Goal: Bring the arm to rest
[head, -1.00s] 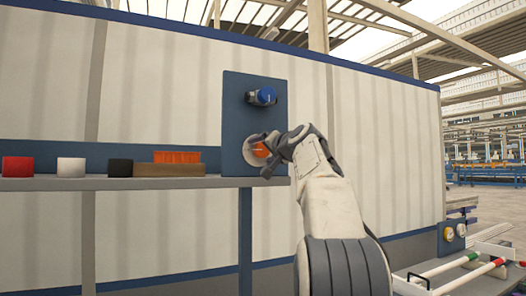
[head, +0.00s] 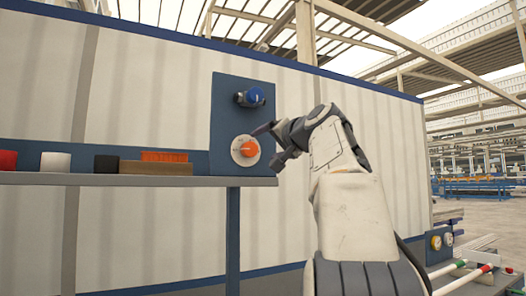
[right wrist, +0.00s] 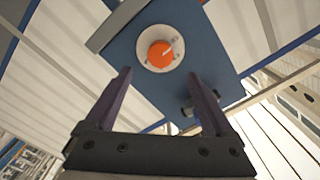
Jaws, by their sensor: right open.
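My right gripper (head: 276,142) is open and empty. In the head view it is just right of the orange knob (head: 245,149) on its white round dial, apart from it. In the right wrist view the two fingers of the right gripper (right wrist: 160,88) stand wide apart, with the orange knob (right wrist: 160,54) beyond them and nothing between them. The blue panel (head: 226,112) carries the knob and, above it, a blue valve-like fitting (head: 251,97). My left gripper does not show.
A grey shelf (head: 120,180) runs left from the panel. On it are a red block (head: 7,160), a white block (head: 55,162), a black block (head: 106,163) and an orange piece (head: 164,156) on a wooden block (head: 155,168). Pipes (head: 466,278) lie at lower right.

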